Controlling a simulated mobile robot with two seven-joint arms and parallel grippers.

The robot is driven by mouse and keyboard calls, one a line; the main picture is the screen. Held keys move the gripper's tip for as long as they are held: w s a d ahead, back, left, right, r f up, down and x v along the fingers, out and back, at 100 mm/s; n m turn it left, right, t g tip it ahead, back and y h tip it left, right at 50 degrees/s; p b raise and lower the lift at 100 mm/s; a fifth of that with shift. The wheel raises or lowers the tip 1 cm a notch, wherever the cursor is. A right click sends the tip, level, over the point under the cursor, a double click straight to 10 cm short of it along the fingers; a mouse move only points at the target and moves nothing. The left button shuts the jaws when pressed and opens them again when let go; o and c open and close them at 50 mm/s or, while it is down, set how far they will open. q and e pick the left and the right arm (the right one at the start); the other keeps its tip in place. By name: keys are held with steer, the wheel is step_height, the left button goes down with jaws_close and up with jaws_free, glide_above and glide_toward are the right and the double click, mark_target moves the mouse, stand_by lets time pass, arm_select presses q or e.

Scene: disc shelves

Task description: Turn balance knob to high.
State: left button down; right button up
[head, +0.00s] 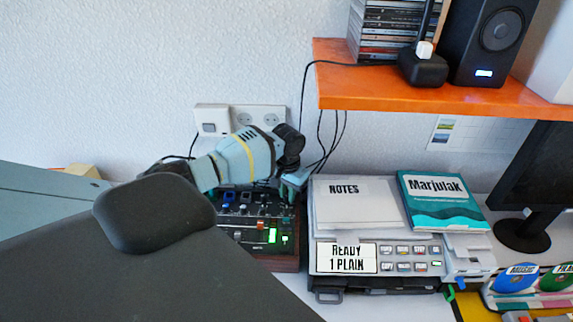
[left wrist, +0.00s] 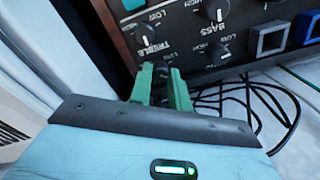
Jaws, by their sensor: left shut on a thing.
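A dark mixer with knobs, sliders and lit buttons (head: 255,222) sits on the desk in the head view. My left gripper (head: 291,187) reaches over its back right part. In the left wrist view, my left gripper's two green fingers (left wrist: 161,84) are closed on a small dark knob on the mixer's panel (left wrist: 180,40). The fingers hide most of that knob and its label, so I cannot read its name or setting. A knob by the TREBLE label (left wrist: 145,40) and a knob by the BASS label (left wrist: 216,9) stand beyond the fingers. My right gripper is not in view.
A grey printer (head: 330,225) with a notes sheet and a teal book (head: 440,200) stands close right of the mixer. An orange shelf (head: 440,92) hangs above. Wall sockets (head: 240,120) and cables are behind; black cables (left wrist: 265,100) also loop near the gripper.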

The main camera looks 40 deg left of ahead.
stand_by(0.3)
arm_select(q)
steer(key=c, duration=1.3)
jaws_free()
steer(key=shift+a, duration=0.1)
